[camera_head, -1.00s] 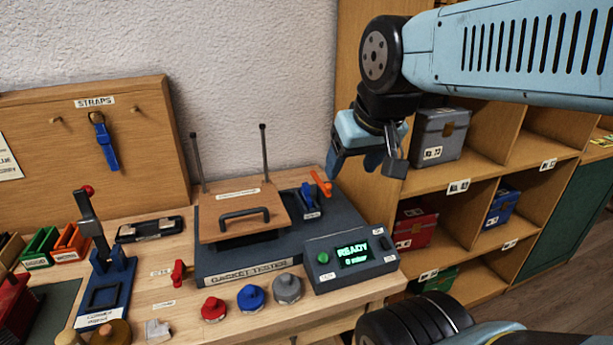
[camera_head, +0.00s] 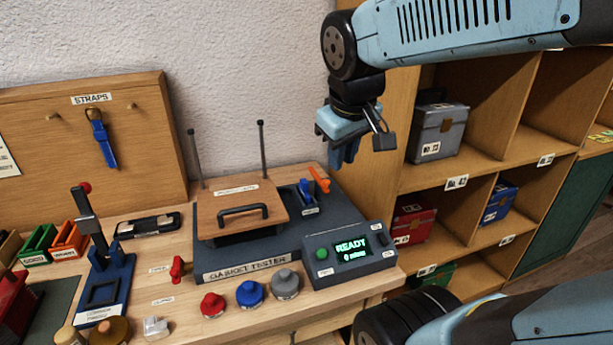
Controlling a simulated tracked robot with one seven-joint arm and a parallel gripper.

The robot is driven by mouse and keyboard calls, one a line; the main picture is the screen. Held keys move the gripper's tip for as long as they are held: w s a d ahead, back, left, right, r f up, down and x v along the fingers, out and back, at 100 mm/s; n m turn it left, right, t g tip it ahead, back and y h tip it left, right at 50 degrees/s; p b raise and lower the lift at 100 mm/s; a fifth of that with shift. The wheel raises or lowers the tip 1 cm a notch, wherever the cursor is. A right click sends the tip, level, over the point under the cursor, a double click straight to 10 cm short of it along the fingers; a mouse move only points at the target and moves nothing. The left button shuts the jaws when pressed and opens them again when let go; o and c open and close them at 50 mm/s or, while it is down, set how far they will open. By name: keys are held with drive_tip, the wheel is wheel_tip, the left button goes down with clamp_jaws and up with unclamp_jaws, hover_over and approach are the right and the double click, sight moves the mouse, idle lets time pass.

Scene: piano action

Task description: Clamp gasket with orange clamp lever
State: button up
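The gasket tester (camera_head: 240,268) stands on the bench, a dark base with a wooden lid (camera_head: 237,203) that has a dark handle. The orange clamp lever (camera_head: 319,180) is at the tester's back right corner, tilted, beside a blue part (camera_head: 306,192). No gasket can be made out; the area under the lid is hidden. My gripper (camera_head: 345,160) hangs pointing down, above and to the right of the orange lever, apart from it. Its blue fingers overlap in this view, so their gap is not clear. Nothing shows held in them.
A control box (camera_head: 350,252) reading READY stands at the tester's front right. Red, blue and grey knobs (camera_head: 250,294) sit in front. Two thin upright rods (camera_head: 263,150) rise behind the lid. Shelves (camera_head: 470,172) with boxes stand at right.

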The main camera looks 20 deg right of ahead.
drive_tip(key=w+f+n+g+h, duration=0.1)
drive_tip(key=w+n, duration=0.2)
drive_tip(key=w+a+f+n+g+h, duration=0.1)
drive_tip(key=w+n, duration=0.2)
drive_tip(key=w, duration=0.1)
drive_tip(key=w+a+f+n+h, duration=0.1)
drive_tip(key=w+f+n, duration=0.1)
drive_tip(key=w+n, duration=0.1)
drive_tip(key=shift+w+a+g+h, duration=0.15)
drive_tip(key=shift+w+g+h, duration=0.15)
drive_tip(key=shift+w+g, duration=0.15)
clamp_jaws()
drive_tip(key=w+a+f+n+h, duration=0.3)
drive_tip(key=w+f+n, duration=0.3)
drive_tip(key=w, duration=0.3)
drive_tip(key=shift+a+n, duration=0.8)
drive_tip(key=shift+n, duration=0.1)
drive_tip(key=shift+w+f, duration=0.1)
